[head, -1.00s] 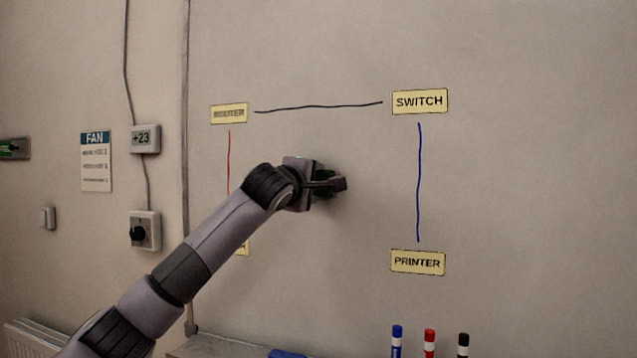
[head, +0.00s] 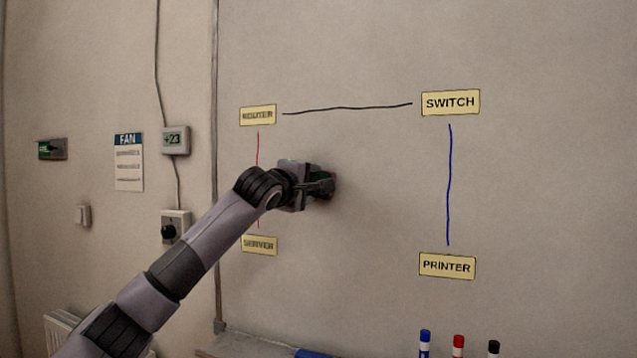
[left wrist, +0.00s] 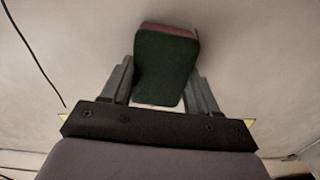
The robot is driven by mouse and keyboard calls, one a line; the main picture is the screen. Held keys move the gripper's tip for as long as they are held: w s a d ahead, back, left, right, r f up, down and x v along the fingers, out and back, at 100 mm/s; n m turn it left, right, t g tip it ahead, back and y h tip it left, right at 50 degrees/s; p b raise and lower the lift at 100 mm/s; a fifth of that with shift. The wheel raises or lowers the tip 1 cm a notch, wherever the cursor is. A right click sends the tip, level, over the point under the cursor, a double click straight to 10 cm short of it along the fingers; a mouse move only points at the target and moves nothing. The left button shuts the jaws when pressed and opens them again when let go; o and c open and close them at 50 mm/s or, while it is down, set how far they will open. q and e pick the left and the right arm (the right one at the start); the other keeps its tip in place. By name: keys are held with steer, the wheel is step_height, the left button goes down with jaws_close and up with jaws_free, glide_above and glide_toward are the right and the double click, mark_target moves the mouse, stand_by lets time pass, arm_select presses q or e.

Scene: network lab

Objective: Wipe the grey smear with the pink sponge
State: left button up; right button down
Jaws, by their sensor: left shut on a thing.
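My left gripper (head: 322,186) is at the whiteboard, between the red line and the blue line. In the left wrist view its two fingers are shut on the sponge (left wrist: 166,68), one on each side. The sponge shows a dark green face and a pinkish edge at the top. In the head view the sponge is mostly hidden by the gripper, and I cannot tell whether it touches the board. I cannot make out the grey smear; the gripper and arm cover part of the board. My right gripper is not in view.
The board carries ROUTER (head: 258,115), SWITCH (head: 451,103), SERVER (head: 259,244) and PRINTER (head: 447,266) labels joined by drawn lines. Blue (head: 425,343), red (head: 458,345) and black (head: 493,348) markers stand below. A thermostat (head: 176,141) and knob box (head: 175,230) are on the left wall.

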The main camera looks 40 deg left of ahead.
mark_target(344, 183)
arm_select(q)
steer(key=shift+w+d, duration=0.4)
steer(key=shift+d, duration=0.85)
steer(key=shift+w+d, duration=0.35)
steer(key=shift+d, duration=0.85)
steer(key=shift+w+d, duration=0.4)
steer(key=shift+d, duration=0.85)
steer(key=shift+w+d, duration=0.3)
steer(key=shift+d, duration=0.55)
steer(key=shift+w+d, duration=0.25)
steer(key=shift+d, duration=0.7)
steer(key=shift+s+a, duration=0.2)
steer(key=shift+a, duration=0.6)
steer(key=shift+s+a, duration=0.25)
steer(key=shift+a, duration=0.55)
steer(key=shift+s+a, duration=0.2)
steer(key=shift+a, duration=0.6)
steer(key=s+a, duration=0.2)
steer(key=a, duration=0.4)
steer(key=shift+s, duration=0.1)
